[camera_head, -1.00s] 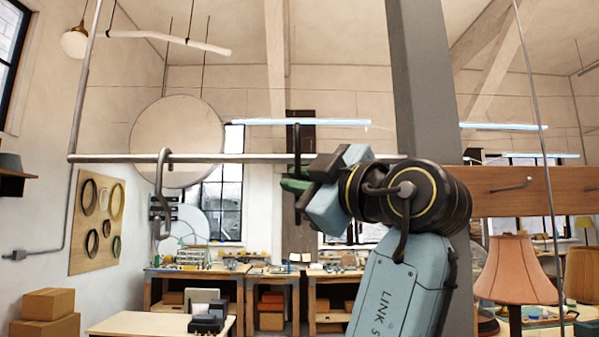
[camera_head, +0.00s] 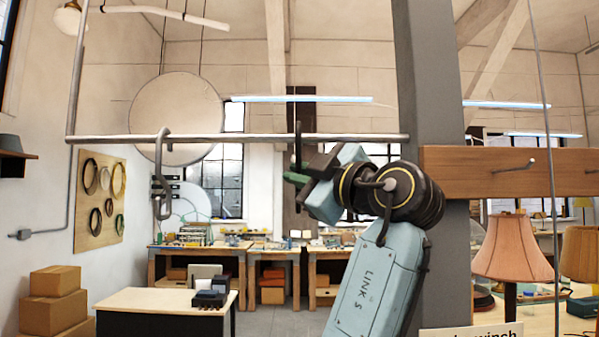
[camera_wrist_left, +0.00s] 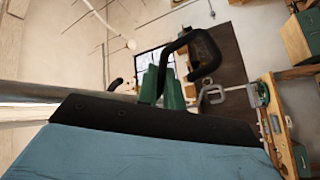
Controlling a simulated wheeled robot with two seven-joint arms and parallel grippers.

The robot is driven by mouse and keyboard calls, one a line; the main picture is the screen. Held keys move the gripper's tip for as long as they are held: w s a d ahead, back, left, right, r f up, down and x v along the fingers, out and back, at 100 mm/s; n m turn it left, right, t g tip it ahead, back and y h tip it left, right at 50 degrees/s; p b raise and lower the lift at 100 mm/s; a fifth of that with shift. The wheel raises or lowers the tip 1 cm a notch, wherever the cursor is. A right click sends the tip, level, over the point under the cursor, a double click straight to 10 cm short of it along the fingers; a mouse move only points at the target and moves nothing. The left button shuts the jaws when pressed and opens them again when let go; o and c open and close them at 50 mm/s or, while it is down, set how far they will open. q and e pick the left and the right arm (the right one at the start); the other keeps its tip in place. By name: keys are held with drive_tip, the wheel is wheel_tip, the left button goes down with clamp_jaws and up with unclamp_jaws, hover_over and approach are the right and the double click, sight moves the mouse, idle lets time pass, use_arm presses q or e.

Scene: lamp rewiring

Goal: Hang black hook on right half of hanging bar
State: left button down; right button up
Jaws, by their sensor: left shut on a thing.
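The hanging bar (camera_head: 230,139) runs level across the head view. A grey hook (camera_head: 161,185) hangs on its left half. My left gripper (camera_head: 299,178) is just below the bar's right half, its green fingertips shut on the black hook (camera_head: 298,150). The hook stands upright, crosses the bar's line and reaches a little above it. The head view does not show clearly whether it rests on the bar. In the left wrist view the black hook's bend (camera_wrist_left: 190,46) rises from the green fingertips (camera_wrist_left: 164,88). My right gripper is not in view.
A grey post (camera_head: 428,90) with a wooden beam (camera_head: 465,172) stands right of the bar's end. A peg (camera_head: 515,166) sticks out of the beam. A pink lampshade (camera_head: 512,248) is at lower right. A low table (camera_head: 150,300) stands below. The bar between the two hooks is clear.

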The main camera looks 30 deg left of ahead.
use_arm(q)
drive_tip(key=shift+a+f, duration=0.1)
drive_tip(key=shift+f, duration=0.2)
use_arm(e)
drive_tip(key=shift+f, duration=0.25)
use_arm(q)
drive_tip(key=c, duration=1.5)
unclamp_jaws()
drive_tip(key=shift+o, duration=0.2)
